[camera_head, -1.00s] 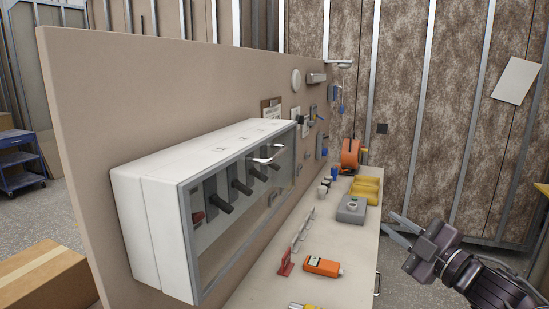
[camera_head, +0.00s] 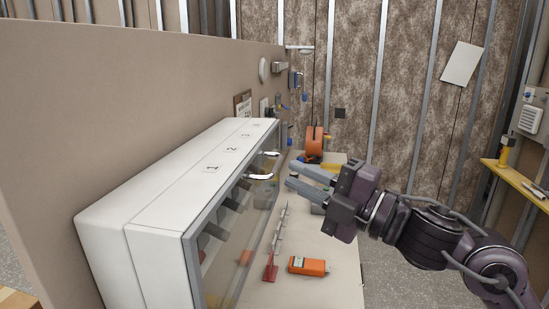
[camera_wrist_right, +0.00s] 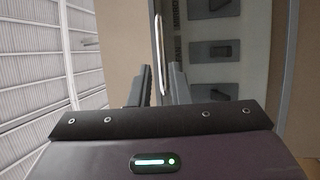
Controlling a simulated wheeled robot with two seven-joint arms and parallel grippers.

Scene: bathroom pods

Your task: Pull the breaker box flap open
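The breaker box (camera_head: 165,215) is a long white box on the beige panel, with numbered labels on top. Its clear, grey-framed flap (camera_head: 222,262) is shut over dark switches. A shiny metal handle (camera_head: 258,177) sticks out from the flap. My right gripper (camera_head: 292,174) is open and empty, its fingers pointing left toward the handle, a short gap away. In the right wrist view, the handle (camera_wrist_right: 159,40) is an upright bar ahead of the gap between the fingers (camera_wrist_right: 161,82), with switches (camera_wrist_right: 210,50) beside it. My left gripper is out of view.
A workbench (camera_head: 330,285) below holds an orange meter (camera_head: 308,265), a red-ended rack (camera_head: 270,268), a yellow case and an orange reel (camera_head: 315,140). Wall tools hang beyond the box. Floor is clear right of the bench.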

